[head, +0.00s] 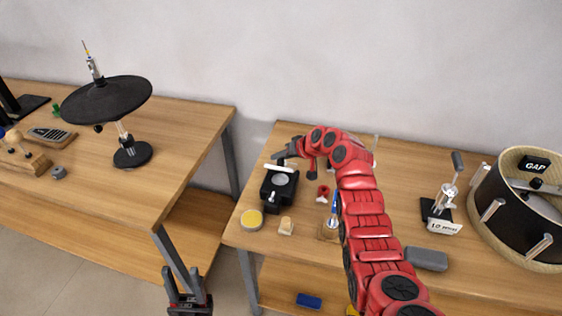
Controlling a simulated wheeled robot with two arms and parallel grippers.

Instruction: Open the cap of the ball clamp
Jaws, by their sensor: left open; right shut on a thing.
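What looks like the ball clamp (268,189) is a small black device with a pale round face, near the left end of the right table. A white bar (279,168), apparently part of its cap, lies across its back edge. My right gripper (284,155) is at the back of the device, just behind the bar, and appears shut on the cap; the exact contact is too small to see. My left gripper (188,299) is open and empty, low in front of the gap between the tables.
A yellow round tin (251,219) and a small wooden piece (286,226) lie before the device. Red and blue tools stand by my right arm. A drum (516,214), a metal stand (446,196) and a grey block (426,259) are at right. A cymbal (107,101) stands on the left table.

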